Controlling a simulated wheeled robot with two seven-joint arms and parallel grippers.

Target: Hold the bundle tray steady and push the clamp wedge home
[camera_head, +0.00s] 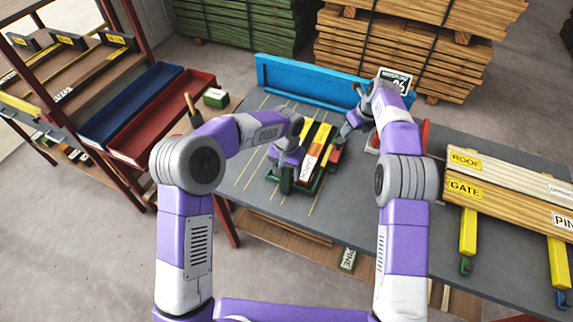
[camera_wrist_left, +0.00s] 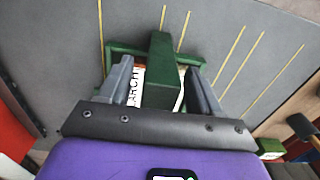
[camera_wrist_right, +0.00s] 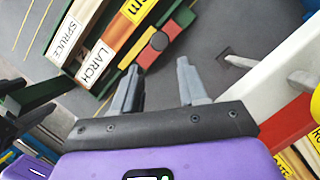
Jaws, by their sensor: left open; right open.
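The green bundle tray (camera_head: 284,187) stands on the grey table and holds several labelled strips (camera_head: 316,146). SPRUCE (camera_wrist_right: 68,40) and LARCH labels (camera_wrist_right: 96,64) show in the right wrist view. My left gripper (camera_head: 287,165) is over the tray's near-left end. In the left wrist view its open fingers (camera_wrist_left: 160,88) stand either side of a green upright block (camera_wrist_left: 160,65); contact is unclear. A red block with a dark round spot (camera_wrist_right: 168,31), possibly the clamp wedge, lies along the tray's side. My right gripper (camera_wrist_right: 158,82) is open and empty beside it.
A blue rail (camera_head: 310,82) borders the table's back. Boards labelled ROOF and GATE (camera_head: 500,180) lie at the right. A red and white object (camera_wrist_right: 270,100) stands right of my right gripper. Red and blue bins (camera_head: 155,120) are at the left.

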